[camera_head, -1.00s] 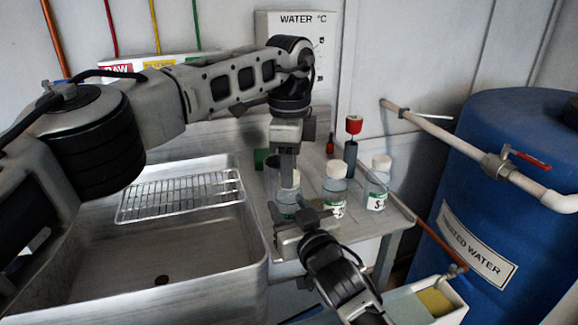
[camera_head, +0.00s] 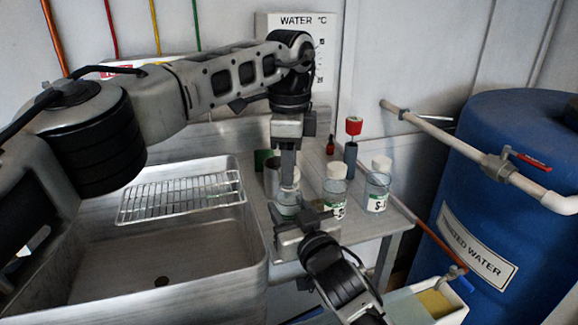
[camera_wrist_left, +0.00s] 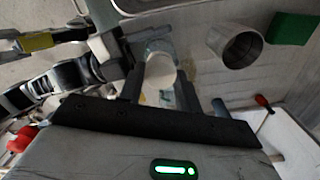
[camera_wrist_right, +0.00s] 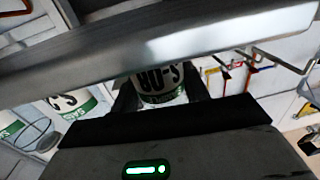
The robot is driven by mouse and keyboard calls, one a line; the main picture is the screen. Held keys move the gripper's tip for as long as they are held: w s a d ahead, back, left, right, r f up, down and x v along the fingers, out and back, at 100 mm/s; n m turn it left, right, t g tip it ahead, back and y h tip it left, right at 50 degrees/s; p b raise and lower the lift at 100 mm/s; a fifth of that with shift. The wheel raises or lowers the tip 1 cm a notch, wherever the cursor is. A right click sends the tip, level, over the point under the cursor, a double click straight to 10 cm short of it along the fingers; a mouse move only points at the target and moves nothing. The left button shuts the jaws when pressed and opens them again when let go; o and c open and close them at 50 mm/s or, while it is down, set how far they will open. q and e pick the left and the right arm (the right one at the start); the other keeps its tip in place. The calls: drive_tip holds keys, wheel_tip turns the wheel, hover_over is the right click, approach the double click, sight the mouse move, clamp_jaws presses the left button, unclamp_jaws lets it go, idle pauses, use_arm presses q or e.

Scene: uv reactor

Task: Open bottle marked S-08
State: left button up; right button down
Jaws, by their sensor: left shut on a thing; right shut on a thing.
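The bottle marked S-08 (camera_wrist_right: 160,85) shows its label upside down in the right wrist view, between my right gripper's fingers (camera_wrist_right: 162,98). In the head view the bottle (camera_head: 287,208) stands at the front left of a row of bottles, partly hidden by both grippers. My right gripper (camera_head: 303,220) is shut on its body from the front. My left gripper (camera_head: 289,178) comes from above and is shut on the white cap. The cap (camera_wrist_left: 160,70) sits between the left fingers (camera_wrist_left: 163,90) in the left wrist view. I cannot tell whether the cap is loosened.
Two more white-capped bottles (camera_head: 335,188) (camera_head: 377,192) stand to the right. A metal cup (camera_wrist_left: 238,45) and a green block (camera_wrist_left: 292,27) are close by. A sink with a wire rack (camera_head: 180,197) lies left. A blue water barrel (camera_head: 520,160) stands right.

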use_arm(q)
drive_tip(key=shift+r, duration=0.65)
drive_tip(key=shift+r, duration=2)
use_arm(e)
drive_tip(key=c, duration=0.6)
unclamp_jaws()
drive_tip(key=shift+c, duration=0.2)
